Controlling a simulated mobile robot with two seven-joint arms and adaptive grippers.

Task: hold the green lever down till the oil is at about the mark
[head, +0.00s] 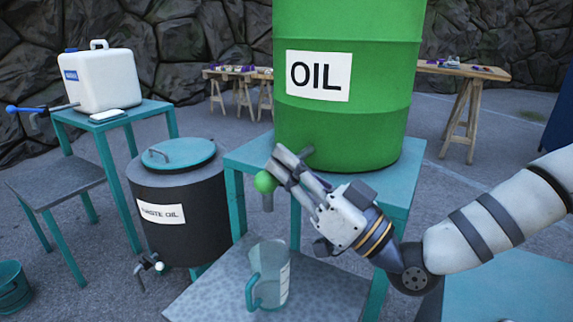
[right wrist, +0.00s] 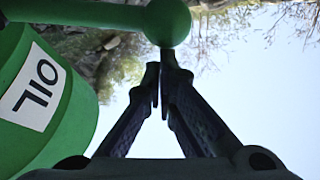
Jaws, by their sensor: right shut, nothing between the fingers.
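The green oil drum (head: 350,130) stands on a teal table, with its tap at the lower front. The green ball of the lever (head: 265,182) shows at the tap, and in the right wrist view the green lever (right wrist: 166,22) is just beyond my fingertips. My right gripper (head: 281,160) is shut and empty, with its fingertips beside and slightly above the ball; contact cannot be told. A clear jug (head: 268,262) with a teal handle stands upright below the tap. A pale scale strip is on its right side. I see no oil in it and no stream. My left gripper is out of view.
The jug stands on a low grey platform (head: 215,290). A black waste oil drum (head: 180,235) with a tap stands to the left. Behind it, a white canister (head: 100,80) sits on a teal table (head: 140,112). Workbenches (head: 465,72) stand at the back.

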